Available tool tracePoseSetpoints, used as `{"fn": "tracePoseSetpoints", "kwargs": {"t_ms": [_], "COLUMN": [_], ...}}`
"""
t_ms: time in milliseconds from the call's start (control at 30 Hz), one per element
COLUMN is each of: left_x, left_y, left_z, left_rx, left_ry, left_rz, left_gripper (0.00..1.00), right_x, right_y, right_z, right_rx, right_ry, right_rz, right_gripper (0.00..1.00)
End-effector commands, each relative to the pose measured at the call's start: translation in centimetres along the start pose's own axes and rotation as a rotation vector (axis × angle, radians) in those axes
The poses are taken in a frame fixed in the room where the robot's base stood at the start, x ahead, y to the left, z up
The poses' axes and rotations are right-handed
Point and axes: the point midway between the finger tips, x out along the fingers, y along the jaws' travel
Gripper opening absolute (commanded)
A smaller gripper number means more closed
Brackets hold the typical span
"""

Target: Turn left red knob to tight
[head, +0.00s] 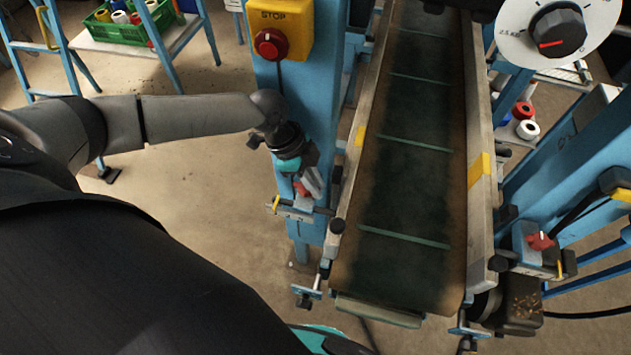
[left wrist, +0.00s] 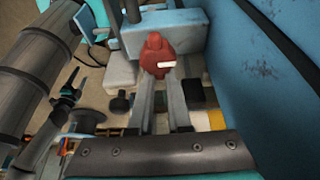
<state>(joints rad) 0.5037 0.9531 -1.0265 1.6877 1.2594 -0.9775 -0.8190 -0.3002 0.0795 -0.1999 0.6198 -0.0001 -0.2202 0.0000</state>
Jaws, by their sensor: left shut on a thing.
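The left red knob (head: 300,188) sits low on the blue post left of the conveyor, mostly covered by my left gripper (head: 309,180). In the left wrist view the red knob (left wrist: 157,55) shows a white mark pointing right, and my left gripper's two narrow fingers (left wrist: 160,88) reach up to it. The left gripper is shut on this knob. Any tight or loose label by it is too small or hidden to read. My right gripper is not in view.
The conveyor belt (head: 405,150) runs right of the post. A yellow stop box (head: 280,28) with a red button hangs above my left gripper. Another red knob (head: 541,241) is on the right side. A dial (head: 557,30) is at the top right.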

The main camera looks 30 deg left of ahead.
Motion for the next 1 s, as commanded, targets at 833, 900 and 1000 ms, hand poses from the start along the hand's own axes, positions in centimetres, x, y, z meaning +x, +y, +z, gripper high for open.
{"fn": "tracePoseSetpoints", "kwargs": {"t_ms": [833,900,1000], "left_x": [0.00,-0.14,-0.89], "left_y": [0.02,0.00,-0.04], "left_z": [0.03,0.04,0.06], "left_rx": [-0.001,-0.001,-0.001], "left_ry": [-0.001,-0.001,-0.001], "left_rz": [0.000,0.000,-0.002], "left_gripper": [0.46,0.46,0.46], "right_x": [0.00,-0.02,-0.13], "right_y": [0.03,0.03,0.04], "right_z": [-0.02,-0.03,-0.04], "right_rx": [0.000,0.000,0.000], "right_ry": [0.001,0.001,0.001], "right_rz": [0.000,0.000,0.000], "right_gripper": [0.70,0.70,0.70]}}
